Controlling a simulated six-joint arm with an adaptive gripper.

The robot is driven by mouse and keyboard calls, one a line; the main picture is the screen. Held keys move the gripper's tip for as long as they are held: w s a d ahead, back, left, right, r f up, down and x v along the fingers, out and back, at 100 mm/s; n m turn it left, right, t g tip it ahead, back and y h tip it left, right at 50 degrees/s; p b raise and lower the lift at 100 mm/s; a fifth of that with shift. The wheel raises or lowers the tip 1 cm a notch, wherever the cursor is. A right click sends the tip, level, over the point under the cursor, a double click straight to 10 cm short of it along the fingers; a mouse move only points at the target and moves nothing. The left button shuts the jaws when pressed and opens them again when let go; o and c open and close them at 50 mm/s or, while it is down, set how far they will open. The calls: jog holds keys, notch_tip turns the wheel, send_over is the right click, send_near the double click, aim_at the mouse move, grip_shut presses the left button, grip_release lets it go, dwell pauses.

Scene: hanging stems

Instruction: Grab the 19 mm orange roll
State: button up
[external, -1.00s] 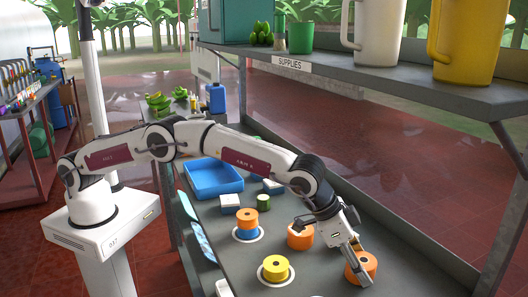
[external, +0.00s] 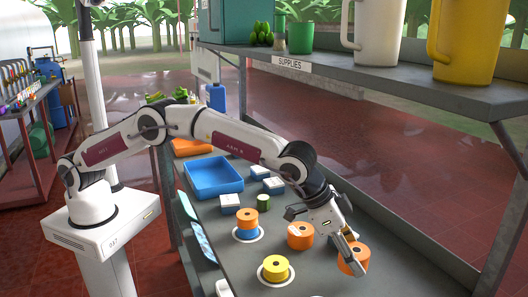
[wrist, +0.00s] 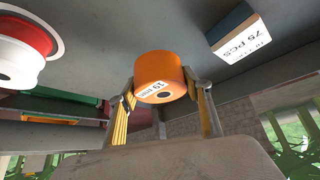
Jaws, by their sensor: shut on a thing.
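The orange roll (external: 349,267) is between the fingers of my gripper (external: 354,254), at the right front of the grey bench. In the wrist view the roll (wrist: 160,66) carries a white label reading 19 mm. The fingers of my gripper (wrist: 162,92) press on its two sides. The roll appears a little above the bench top, though the gap beneath it is hard to see. A second orange roll (external: 300,236) stands on the bench to the left of my gripper.
A yellow roll (external: 276,268) sits on a white ring. An orange roll (external: 247,215) is stacked on a blue one (external: 247,233). The supplies shelf (external: 390,85) overhangs the right side.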

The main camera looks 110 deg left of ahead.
jog(key=s+d, duration=0.2)
jog(key=s, duration=0.7)
jog(key=s+d, duration=0.2)
jog(key=s, duration=0.8)
jog(key=s+d, duration=0.2)
jog(key=s, duration=0.8)
jog(key=shift+s, duration=0.15)
jog(key=shift+a, duration=0.1)
